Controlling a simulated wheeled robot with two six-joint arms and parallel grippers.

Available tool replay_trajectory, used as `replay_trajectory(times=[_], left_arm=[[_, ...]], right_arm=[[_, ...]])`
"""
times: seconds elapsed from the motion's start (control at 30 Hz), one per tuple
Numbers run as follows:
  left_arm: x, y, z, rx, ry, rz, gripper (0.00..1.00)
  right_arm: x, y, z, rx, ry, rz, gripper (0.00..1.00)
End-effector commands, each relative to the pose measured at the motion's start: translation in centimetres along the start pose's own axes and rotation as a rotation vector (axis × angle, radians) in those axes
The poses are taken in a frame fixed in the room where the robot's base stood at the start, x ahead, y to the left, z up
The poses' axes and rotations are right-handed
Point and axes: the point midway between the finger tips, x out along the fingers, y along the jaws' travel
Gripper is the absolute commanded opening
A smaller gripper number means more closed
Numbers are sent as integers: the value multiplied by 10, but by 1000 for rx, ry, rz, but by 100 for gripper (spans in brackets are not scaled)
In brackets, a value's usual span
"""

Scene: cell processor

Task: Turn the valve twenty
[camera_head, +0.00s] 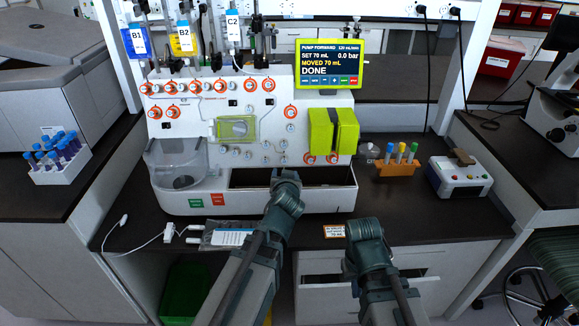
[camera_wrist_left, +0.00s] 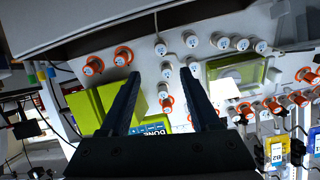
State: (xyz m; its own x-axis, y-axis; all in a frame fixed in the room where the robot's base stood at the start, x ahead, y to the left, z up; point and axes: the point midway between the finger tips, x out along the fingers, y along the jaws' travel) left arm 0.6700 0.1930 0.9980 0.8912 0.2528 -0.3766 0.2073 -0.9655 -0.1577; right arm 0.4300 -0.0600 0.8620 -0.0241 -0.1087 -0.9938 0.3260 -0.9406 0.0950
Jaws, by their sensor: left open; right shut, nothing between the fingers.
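The white processor panel (camera_head: 255,130) carries many small numbered round valves, some with orange rings. In the left wrist view, seen upside down, several valves (camera_wrist_left: 168,71) show between my left gripper's fingers. The numbers are too small for me to tell which is twenty. My left gripper (camera_wrist_left: 163,82) is open, its two dark fingers spread before the panel, with nothing held. In the head view my left arm reaches up to the panel's lower middle and its fingertips are hidden. My right gripper (camera_head: 362,228) is shut and empty, low in front of the bench edge.
The display (camera_head: 329,63) reads DONE, moved 70 mL. A yellow-green pump block (camera_head: 333,130) is right of the valves. Bags hang above left. An orange tube rack (camera_head: 397,167) and a white button box (camera_head: 459,175) stand right. A flat packet (camera_head: 226,233) lies at the bench front.

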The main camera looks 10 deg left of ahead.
Motion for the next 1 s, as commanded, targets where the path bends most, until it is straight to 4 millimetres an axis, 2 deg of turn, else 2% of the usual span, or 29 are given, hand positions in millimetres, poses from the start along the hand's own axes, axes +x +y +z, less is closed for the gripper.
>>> replay_trajectory(times=[0.3, 0.5, 0.7, 1.0], left_arm=[[68, 2, 2, 0, -1, -2, 63], [103, 1, 2, 0, -1, -1, 63], [123, 0, 2, 1, -2, -1, 63], [130, 0, 1, 1, -1, -1, 63]], right_arm=[[28, -3, -1, 0, 0, 0, 0], [40, -4, -2, 0, 0, 0, 0], [47, -4, -2, 0, 0, 0, 0], [49, -5, -3, 0, 0, 0, 0]])
